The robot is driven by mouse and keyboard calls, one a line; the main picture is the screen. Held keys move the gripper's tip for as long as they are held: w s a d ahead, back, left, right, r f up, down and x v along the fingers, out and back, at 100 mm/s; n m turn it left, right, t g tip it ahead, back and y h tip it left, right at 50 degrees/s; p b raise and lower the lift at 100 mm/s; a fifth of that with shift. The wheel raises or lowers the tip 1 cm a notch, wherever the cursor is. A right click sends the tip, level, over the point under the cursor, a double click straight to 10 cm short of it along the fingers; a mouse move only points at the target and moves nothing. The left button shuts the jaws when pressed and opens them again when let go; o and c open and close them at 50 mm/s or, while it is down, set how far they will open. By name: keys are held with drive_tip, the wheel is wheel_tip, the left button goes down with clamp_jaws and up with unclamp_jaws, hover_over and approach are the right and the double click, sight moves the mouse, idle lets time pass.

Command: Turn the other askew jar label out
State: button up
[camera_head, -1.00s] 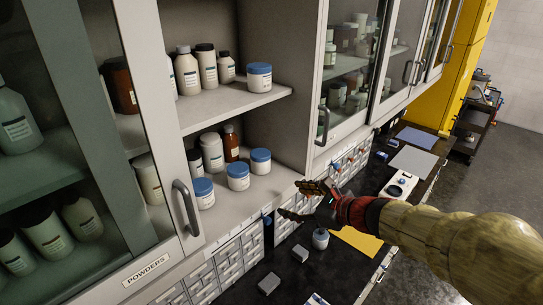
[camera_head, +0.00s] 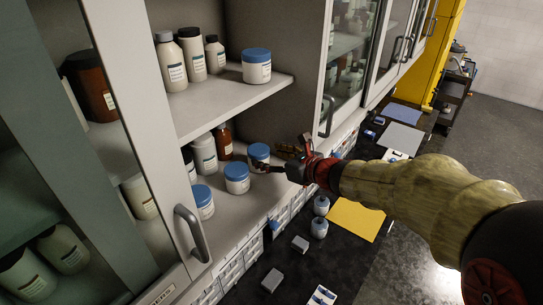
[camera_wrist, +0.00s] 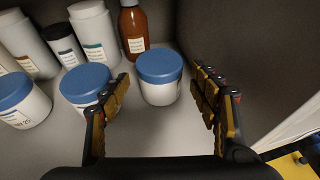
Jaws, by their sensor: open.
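Three white jars with blue lids stand in a row on the lower cabinet shelf: a left jar (camera_head: 203,210), a middle jar (camera_head: 237,187) and a right jar (camera_head: 258,164). Labels face outward on the left and middle jars. My gripper (camera_head: 274,158) is open at the right jar. In the wrist view, that jar (camera_wrist: 160,92) stands upright between the spread fingers (camera_wrist: 160,82), a little beyond the tips, with a gap on the right. The left finger partly covers the middle jar (camera_wrist: 78,96).
Behind the row stand a brown bottle (camera_wrist: 134,32) and several white bottles (camera_wrist: 94,32). The upper shelf (camera_head: 222,104) above holds another blue-lidded jar (camera_head: 257,74) and bottles. The cabinet's side wall (camera_wrist: 235,45) is right of my gripper. An open glass door stands at left.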

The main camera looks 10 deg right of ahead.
sight(259, 154)
drive_tip(key=shift+p+x, duration=0.3)
drive_tip(key=shift+x, duration=2.75)
drive_tip(key=shift+s, duration=0.1)
drive_tip(key=shift+c, duration=1.2)
drive_tip(key=c, duration=0.7)
drive_tip(key=o, duration=0.9)
drive_tip(key=shift+d, duration=0.1)
